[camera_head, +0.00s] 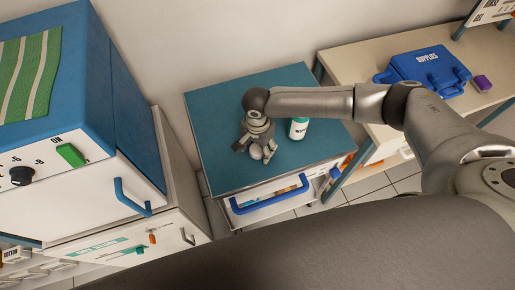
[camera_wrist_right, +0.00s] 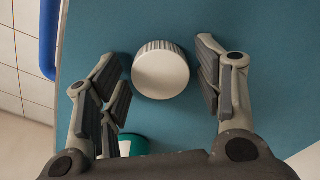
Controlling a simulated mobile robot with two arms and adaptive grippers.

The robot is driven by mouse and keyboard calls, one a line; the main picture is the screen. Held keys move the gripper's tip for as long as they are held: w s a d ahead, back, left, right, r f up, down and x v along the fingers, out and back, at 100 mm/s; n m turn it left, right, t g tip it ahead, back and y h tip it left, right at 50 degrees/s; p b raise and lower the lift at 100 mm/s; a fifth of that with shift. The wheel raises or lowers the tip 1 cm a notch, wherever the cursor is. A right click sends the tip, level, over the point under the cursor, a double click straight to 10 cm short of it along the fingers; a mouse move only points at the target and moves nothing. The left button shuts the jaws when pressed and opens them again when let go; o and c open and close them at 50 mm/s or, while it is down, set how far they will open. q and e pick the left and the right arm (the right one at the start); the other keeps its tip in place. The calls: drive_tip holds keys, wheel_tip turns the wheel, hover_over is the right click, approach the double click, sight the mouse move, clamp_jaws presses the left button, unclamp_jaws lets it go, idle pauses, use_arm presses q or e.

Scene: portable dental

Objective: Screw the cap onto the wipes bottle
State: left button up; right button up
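The white ribbed cap (camera_wrist_right: 160,74) lies on the teal cart top in the right wrist view. My right gripper (camera_wrist_right: 162,85) is open, with its fingers on either side of the cap and visible gaps to it. In the head view my right gripper (camera_head: 258,150) points down over the cart top; I cannot make out the cap there. The wipes bottle (camera_head: 298,129), white with a teal label, stands upright just right of the gripper. In the wrist view a teal and white part of it (camera_wrist_right: 132,145) shows between the left finger and the palm. My left gripper is not in view.
The teal cart top (camera_head: 215,112) is otherwise clear, with a blue handle (camera_head: 270,199) at its front. A blue cabinet (camera_head: 128,130) stands to the left. A desk at the right holds a blue supplies case (camera_head: 428,72) and a purple box (camera_head: 482,83).

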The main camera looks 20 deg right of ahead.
drive_tip(key=c, duration=0.4)
drive_tip(key=shift+c, duration=0.2)
drive_tip(key=shift+r, duration=0.1)
drive_tip(key=shift+r, duration=0.55)
drive_tip(key=s+a+r+b, duration=0.1)
drive_tip(key=s+a+r, duration=0.2)
drive_tip(key=s+r, duration=0.8)
drive_tip(key=s, duration=0.2)
drive_tip(key=shift+s+a+r+b, duration=0.25)
drive_tip(key=shift+s+r+b, duration=0.05)
drive_tip(key=shift+r+b, duration=0.1)
